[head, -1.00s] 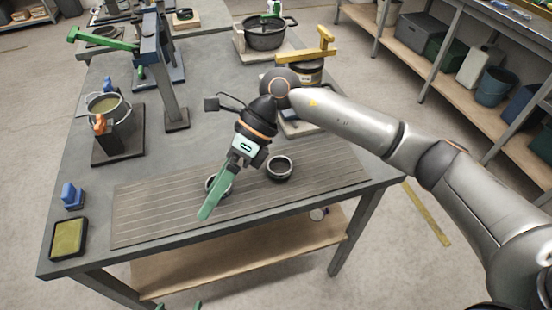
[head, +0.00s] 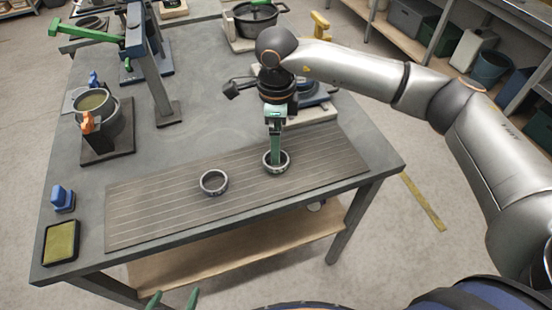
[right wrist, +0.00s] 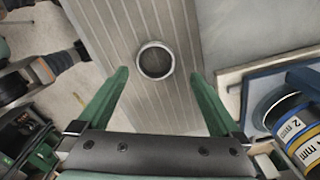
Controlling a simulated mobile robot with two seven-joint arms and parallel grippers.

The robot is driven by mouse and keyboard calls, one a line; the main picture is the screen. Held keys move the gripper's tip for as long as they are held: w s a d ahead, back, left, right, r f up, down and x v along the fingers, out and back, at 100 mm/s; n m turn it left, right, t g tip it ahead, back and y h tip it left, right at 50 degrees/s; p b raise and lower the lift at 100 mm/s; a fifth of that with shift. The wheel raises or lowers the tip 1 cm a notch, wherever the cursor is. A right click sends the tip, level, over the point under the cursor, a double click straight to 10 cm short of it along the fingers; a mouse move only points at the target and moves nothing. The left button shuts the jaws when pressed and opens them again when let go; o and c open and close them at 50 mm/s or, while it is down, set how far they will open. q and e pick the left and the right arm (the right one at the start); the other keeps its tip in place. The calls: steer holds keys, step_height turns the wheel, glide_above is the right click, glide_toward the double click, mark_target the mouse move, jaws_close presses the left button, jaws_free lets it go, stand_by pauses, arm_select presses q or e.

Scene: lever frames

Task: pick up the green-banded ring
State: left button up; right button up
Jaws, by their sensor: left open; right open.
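Two dark grey rings with pale rims lie on the striped mat: one at the left (head: 213,193) and one at the right (head: 286,165). I cannot make out a green band on either. My right gripper (head: 274,154), with green fingers, points down over the right ring and hides part of it. In the right wrist view its jaws (right wrist: 160,80) are open, with nothing between the fingertips. A ring (right wrist: 155,77) shows beyond them, roughly centred between the fingers. My left gripper (head: 173,299) shows only its two spread green fingertips at the bottom edge.
The striped mat (head: 140,215) lies along the table's front edge. A blue block (head: 62,199) and a yellow-topped pad (head: 61,242) are at the left. A pot on a stand (head: 97,105) and a tall post (head: 150,70) stand behind. Labelled spools (right wrist: 295,130) show in the right wrist view.

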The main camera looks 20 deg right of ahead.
mark_target(267, 155)
steer(key=f, duration=0.3)
steer(key=f+p, duration=0.1)
steer(key=f, duration=0.1)
steer(key=shift+s+a+f, duration=0.1)
steer(key=shift+s, duration=0.2)
steer(key=shift+c, duration=0.2)
steer(key=c, duration=1.4)
steer(key=shift+c, duration=0.2)
